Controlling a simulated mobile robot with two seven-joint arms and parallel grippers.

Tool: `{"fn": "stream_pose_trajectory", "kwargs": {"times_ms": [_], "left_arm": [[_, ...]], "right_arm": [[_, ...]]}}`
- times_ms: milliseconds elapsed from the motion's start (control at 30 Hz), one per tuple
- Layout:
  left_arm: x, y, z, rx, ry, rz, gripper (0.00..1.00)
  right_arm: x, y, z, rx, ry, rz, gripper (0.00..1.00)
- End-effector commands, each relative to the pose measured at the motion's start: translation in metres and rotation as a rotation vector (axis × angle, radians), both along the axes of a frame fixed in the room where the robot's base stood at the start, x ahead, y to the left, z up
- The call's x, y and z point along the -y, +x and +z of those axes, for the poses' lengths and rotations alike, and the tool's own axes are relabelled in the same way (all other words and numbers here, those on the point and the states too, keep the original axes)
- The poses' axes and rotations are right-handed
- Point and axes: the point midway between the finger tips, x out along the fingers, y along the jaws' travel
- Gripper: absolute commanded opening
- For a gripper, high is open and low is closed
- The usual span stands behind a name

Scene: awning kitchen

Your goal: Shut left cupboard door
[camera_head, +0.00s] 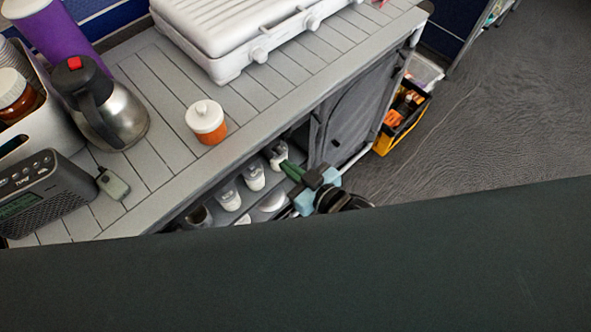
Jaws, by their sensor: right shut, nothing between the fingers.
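The cupboard stands under a grey slatted counter (165,140). Its left part is open and shows shelves with several white cups and jars. A grey panel with an arched outline (355,115), apparently the right door, lies along the front to the right of the opening. I cannot clearly make out the left door; a large dark surface covers the bottom of the view. My right gripper (290,170) is shut and empty, with its green fingertips at the right end of the opening, near a white cup (275,152). I cannot tell if it touches anything. My left gripper is not in view.
On the counter are a white case (235,30), an orange jar with a white lid (206,122), a steel jug (110,115) and a radio (45,195). A yellow-black crate (400,120) stands right of the cupboard. The grey floor (490,120) beyond is clear.

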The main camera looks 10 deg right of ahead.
Motion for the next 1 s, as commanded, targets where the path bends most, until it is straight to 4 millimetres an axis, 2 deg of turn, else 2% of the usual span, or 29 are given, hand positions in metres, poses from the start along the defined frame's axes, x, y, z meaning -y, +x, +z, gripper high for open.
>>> {"fn": "stream_pose_trajectory", "kwargs": {"times_ms": [200, 400, 867, 1000], "left_arm": [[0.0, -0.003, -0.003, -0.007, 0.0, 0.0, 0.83], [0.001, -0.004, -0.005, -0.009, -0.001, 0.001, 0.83], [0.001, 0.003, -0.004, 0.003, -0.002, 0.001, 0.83], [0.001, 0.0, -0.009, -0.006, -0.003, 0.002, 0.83]], "right_arm": [[-0.022, 0.029, -0.009, 0.001, 0.001, 0.0, 0.0], [-0.033, 0.044, -0.014, 0.0, 0.002, 0.001, 0.0], [-0.035, 0.047, -0.015, 0.0, 0.0, 0.0, 0.0], [-0.035, 0.047, -0.023, -0.003, 0.001, 0.0, 0.0]]}}
